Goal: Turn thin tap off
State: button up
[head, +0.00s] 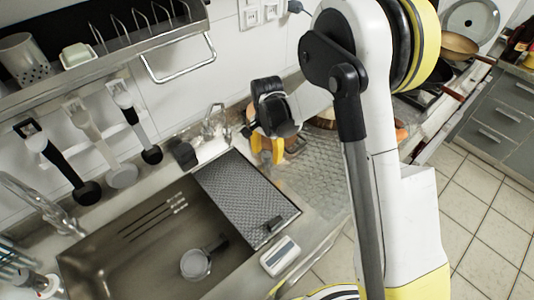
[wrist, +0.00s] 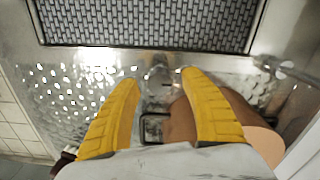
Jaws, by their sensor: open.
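A small thin metal tap (head: 215,122) stands at the back of the counter, behind the dark ribbed board. What looks like its metal spout shows at the right edge of the wrist view (wrist: 285,70). A larger curved tap (head: 38,205) stands at the far left of the sink. My gripper (head: 267,152) points down over the counter, to the right of the small tap and apart from it. In the wrist view its yellow fingers (wrist: 160,74) are spread, with nothing held between them. The small tap's handle is too small to make out.
The ribbed board (head: 245,195) covers the sink's (head: 130,225) right part. A ladle-like pan (head: 196,264) lies in the basin. A dish rack (head: 110,50) hangs above, with utensils below it. A brown round object (wrist: 240,115) lies beneath my right finger.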

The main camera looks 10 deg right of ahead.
aim_at(267, 154)
notch_tip(267, 154, up, 12)
dwell(0.4)
dwell(0.3)
jog(key=s+d+r+n+t, duration=0.35)
jog(key=s+d+r, duration=0.35)
jog(key=s+r, duration=0.35)
jog(key=s+d+n+t, duration=0.3)
jog(key=s+d+n, duration=0.1)
jog(key=s, duration=0.7)
jog(key=shift+s+d+r+n, duration=0.2)
jog(key=shift+d+r+n, duration=0.15)
jog(key=shift+n, duration=0.1)
jog(key=shift+t, duration=0.25)
